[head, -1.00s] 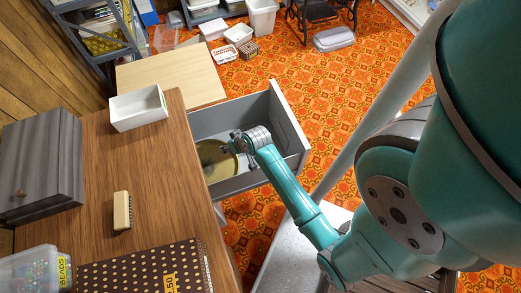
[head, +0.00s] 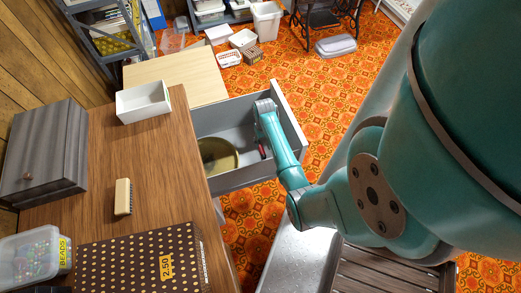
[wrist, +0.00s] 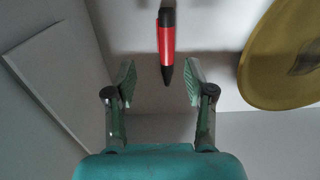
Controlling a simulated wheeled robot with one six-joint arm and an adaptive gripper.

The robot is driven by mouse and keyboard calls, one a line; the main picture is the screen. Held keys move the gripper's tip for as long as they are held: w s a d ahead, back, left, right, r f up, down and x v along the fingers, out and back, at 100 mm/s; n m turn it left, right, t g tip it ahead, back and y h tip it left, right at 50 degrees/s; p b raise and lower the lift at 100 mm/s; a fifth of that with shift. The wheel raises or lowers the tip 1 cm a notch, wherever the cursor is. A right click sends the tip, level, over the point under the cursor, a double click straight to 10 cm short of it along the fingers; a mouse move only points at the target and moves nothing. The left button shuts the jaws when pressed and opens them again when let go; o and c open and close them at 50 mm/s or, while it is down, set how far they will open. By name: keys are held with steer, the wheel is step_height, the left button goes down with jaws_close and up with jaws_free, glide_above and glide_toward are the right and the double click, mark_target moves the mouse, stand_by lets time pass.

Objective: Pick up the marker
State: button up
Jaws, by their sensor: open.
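The marker (wrist: 167,45) is red with black ends and lies on the light floor of the open drawer (head: 240,181). In the wrist view its black tip points down the picture, between the two fingers. In the head view a small red bit of the marker (head: 262,151) shows beside my arm. My gripper (wrist: 159,82) is open, with one finger on each side of the marker's tip and a gap on both sides. The fingers do not appear to touch it. In the head view my arm reaches down into the drawer and hides the fingertips.
A round olive-yellow dish (head: 219,153) lies in the drawer beside the marker; it also shows in the wrist view (wrist: 262,60). The drawer walls surround my gripper. The wooden desk (head: 160,180) holds a white bin (head: 143,102), a brush (head: 123,197) and a dotted box (head: 130,262).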

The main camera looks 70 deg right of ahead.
mark_target(262, 149)
steer(key=f, duration=0.5)
steer(key=shift+w+a+f, duration=0.1)
steer(key=shift+w+a, duration=0.15)
steer(key=shift+w, duration=0.1)
steer(key=shift+f, duration=0.75)
steer(key=c, duration=1)
